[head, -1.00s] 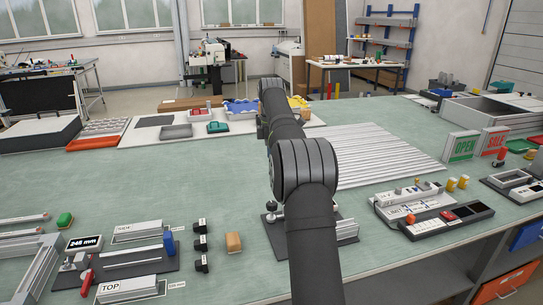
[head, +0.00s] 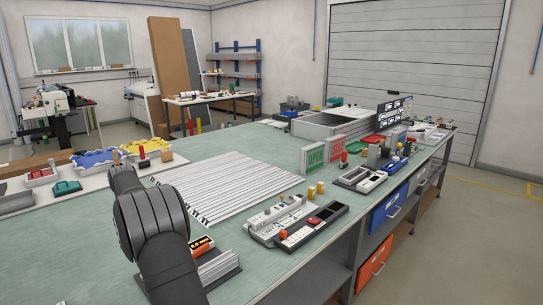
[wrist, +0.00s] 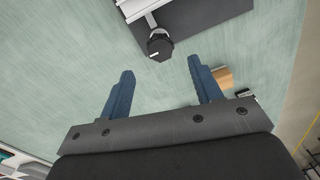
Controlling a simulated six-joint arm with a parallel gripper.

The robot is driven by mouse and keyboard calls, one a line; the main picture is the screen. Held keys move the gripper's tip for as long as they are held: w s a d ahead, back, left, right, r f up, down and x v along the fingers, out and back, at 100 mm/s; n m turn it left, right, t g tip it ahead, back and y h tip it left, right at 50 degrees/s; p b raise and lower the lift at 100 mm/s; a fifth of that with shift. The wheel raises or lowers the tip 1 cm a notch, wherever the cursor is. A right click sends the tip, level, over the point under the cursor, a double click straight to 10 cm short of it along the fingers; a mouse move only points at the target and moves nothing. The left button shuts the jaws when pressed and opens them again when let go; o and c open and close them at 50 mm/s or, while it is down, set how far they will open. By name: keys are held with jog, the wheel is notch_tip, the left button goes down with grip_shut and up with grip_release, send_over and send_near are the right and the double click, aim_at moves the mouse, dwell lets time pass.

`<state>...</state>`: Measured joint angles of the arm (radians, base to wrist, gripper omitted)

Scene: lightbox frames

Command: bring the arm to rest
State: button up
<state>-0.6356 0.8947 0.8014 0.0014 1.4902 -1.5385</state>
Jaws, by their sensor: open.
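My gripper (wrist: 158,83) shows in the wrist view with its two blue fingers wide apart and nothing between them. It hangs over the green table top (wrist: 60,65). A black knob (wrist: 160,46) on a dark base plate (wrist: 205,22) lies just beyond the fingertips. A tan block (wrist: 223,77) shows beside the right finger. In the head view my dark arm stands at the lower left, and the gripper itself is hidden there.
A ribbed white panel (head: 225,185) lies mid-table. A grey device with a red button (head: 312,226) and a white power strip (head: 280,218) lie near the front edge. Green and red signs (head: 312,158) stand behind them. Bare green table (head: 262,145) lies beyond the panel.

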notch_tip(320, 180, down, 6)
jog(key=shift+s+d+f, duration=0.1)
dwell(0.4)
